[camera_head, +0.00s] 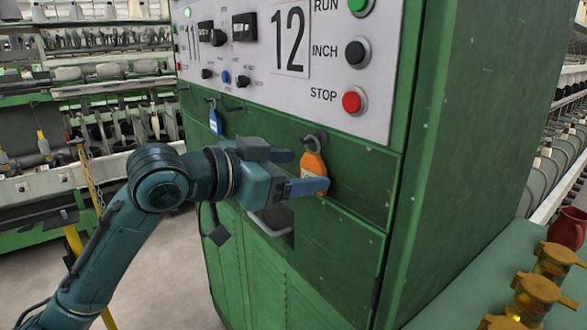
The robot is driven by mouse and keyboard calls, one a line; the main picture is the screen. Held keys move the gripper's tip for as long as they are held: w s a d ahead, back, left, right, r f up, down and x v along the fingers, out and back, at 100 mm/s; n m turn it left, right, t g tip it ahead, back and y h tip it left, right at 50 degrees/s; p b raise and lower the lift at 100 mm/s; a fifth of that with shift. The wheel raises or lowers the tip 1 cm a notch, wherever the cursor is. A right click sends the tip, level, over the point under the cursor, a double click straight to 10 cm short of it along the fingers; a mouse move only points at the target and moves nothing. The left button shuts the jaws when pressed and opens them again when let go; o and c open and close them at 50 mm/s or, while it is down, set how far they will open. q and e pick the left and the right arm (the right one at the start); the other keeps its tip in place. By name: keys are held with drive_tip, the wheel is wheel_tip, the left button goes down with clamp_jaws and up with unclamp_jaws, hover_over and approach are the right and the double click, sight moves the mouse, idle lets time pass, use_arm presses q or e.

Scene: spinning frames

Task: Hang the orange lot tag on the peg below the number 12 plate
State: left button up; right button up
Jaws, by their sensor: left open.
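The orange lot tag (314,163) hangs on the peg (316,141) on the green cabinet face, below the number 12 plate (291,40). My left gripper (306,171) is open, with its fingers apart just left of and in front of the tag. Its lower finger overlaps the bottom of the tag in the picture; I cannot tell whether they touch. My right gripper is not in view.
A blue tag (215,121) hangs on another peg to the left, below the number 11 plate (191,37). RUN, INCH and STOP buttons (355,102) sit above right. Brass-coloured fittings (538,290) and a red jug (567,228) stand on the surface at lower right.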

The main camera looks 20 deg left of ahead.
use_arm(q)
drive_tip(key=shift+s+a, duration=0.1)
drive_tip(key=b+v, duration=0.3)
drive_tip(key=v, duration=1)
drive_tip(key=w+f+n+y+p, duration=0.1)
drive_tip(key=w+f+n+y, duration=0.2)
drive_tip(key=f, duration=0.9)
drive_tip(key=w+f+n, duration=0.3)
drive_tip(key=w+f, duration=0.2)
drive_tip(key=f, duration=0.6)
drive_tip(key=s+d+f+y, duration=0.1)
drive_tip(key=s+d+f, duration=0.2)
drive_tip(key=s+f, duration=0.5)
drive_tip(key=s+d+f+g+y+p, duration=0.1)
drive_tip(key=s+d+f, duration=0.3)
drive_tip(key=s+f, duration=0.5)
wheel_tip(320, 180, down, 9)
drive_tip(key=shift+r+g+y, duration=0.2)
drive_tip(key=shift+g+y, duration=0.1)
drive_tip(key=shift+y, duration=0.3)
